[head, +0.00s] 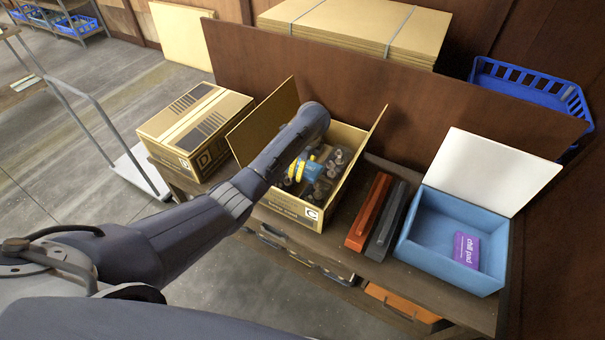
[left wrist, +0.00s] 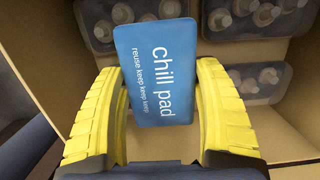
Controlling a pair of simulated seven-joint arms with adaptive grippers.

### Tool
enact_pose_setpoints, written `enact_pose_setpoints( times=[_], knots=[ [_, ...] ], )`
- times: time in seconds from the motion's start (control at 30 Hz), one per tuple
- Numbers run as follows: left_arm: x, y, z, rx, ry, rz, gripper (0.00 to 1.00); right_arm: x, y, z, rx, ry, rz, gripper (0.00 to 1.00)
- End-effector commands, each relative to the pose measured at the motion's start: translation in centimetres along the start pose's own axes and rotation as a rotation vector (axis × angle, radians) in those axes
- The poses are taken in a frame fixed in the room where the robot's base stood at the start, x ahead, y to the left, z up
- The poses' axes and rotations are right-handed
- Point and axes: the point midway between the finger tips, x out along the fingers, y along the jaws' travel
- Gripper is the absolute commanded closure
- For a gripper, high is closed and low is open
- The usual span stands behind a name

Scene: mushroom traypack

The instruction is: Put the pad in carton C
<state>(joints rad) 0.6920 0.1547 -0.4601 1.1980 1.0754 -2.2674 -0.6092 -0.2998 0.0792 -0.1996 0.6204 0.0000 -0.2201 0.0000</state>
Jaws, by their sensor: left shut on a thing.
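Carton C (head: 325,212) stands open on the bench with its flaps up. My left gripper (head: 300,170) reaches into its opening, with yellow fingers on either side of a blue chill pad (head: 313,172). In the left wrist view my left gripper (left wrist: 161,75) is shut on the blue pad (left wrist: 157,85), its printed face toward the camera. Packs of pale mushrooms (left wrist: 255,82) lie in the carton beyond the pad. Whether the pad touches them cannot be told. My right gripper is not in view.
A closed carton D (head: 210,150) stands to the left. An orange bar (head: 370,212) and a dark bar (head: 387,222) lie right of carton C. A blue box (head: 425,253) with a raised white lid (head: 490,170) holds a purple chill pad (head: 466,250). A brown panel (head: 400,95) stands behind.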

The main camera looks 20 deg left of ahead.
Motion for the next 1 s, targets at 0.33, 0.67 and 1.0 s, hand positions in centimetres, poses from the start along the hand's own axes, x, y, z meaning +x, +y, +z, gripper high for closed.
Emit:
enact_pose_setpoints(
  times=[0.33, 0.67, 1.0],
  knots=[
    [2.8, 0.0, -0.4, -0.001, 0.000, 0.001, 0.67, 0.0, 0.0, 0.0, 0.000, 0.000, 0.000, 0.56],
    [4.0, -0.1, -0.6, 0.000, 0.000, -0.002, 0.67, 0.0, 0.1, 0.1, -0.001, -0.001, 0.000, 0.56],
    [4.3, 0.0, -0.7, 0.000, 0.000, -0.001, 0.26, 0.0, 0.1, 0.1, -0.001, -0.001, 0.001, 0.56]
  ],
)
